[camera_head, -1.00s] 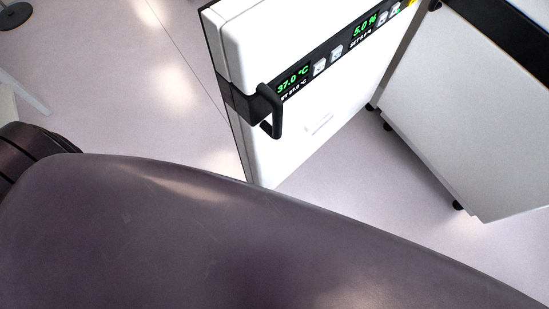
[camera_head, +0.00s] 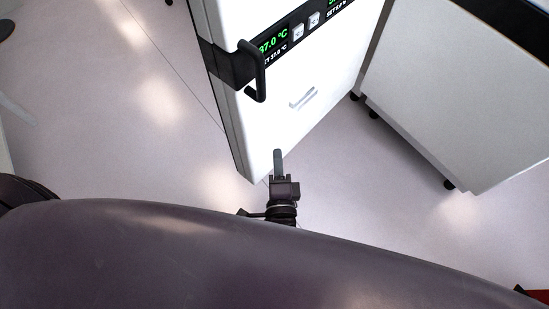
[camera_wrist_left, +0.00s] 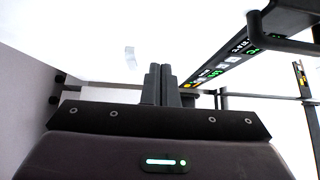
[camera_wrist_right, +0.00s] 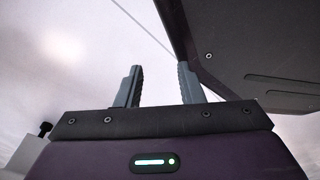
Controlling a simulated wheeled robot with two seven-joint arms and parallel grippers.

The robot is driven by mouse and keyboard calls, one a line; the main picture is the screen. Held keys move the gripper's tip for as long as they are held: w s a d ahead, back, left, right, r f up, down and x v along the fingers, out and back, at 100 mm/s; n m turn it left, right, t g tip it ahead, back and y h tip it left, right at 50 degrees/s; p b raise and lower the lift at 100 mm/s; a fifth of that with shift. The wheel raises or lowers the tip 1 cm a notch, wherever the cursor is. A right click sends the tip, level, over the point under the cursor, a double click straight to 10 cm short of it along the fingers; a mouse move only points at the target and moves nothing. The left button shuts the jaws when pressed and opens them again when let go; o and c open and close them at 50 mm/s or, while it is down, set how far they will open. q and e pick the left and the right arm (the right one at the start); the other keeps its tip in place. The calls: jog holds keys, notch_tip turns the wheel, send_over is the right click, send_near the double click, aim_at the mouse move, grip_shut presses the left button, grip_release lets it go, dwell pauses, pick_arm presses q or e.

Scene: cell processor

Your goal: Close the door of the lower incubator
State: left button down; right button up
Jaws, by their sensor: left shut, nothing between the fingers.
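The white incubator door (camera_head: 310,105) stands out at an angle in the head view, its front facing me. It carries a black handle (camera_head: 256,72) near its left edge and a dark strip with a green 37.0 °C display (camera_head: 273,43). My left gripper (camera_head: 278,153) is shut and empty at the door's lower edge, below the handle; I cannot tell if it touches. In the left wrist view its fingers (camera_wrist_left: 160,84) are together before the white panel, with the handle (camera_wrist_left: 285,20) at upper right. My right gripper (camera_wrist_right: 158,84) is open and empty, seen only in its wrist view.
A pale cabinet (camera_head: 450,100) on dark casters stands to the right of the door, with floor between them. My own arm covers the bottom of the head view. The floor (camera_head: 120,130) left of the door is clear.

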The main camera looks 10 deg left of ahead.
pick_arm(q)
send_near(264, 112)
jog(key=w+d, duration=0.2)
jog(key=w, duration=0.2)
jog(key=shift+w+a, duration=0.25)
jog(key=shift+a, duration=0.35)
jog(key=shift+w+a, duration=0.25)
jog(key=shift+a, duration=0.35)
jog(key=shift+w+a, duration=0.3)
jog(key=shift+a, duration=0.3)
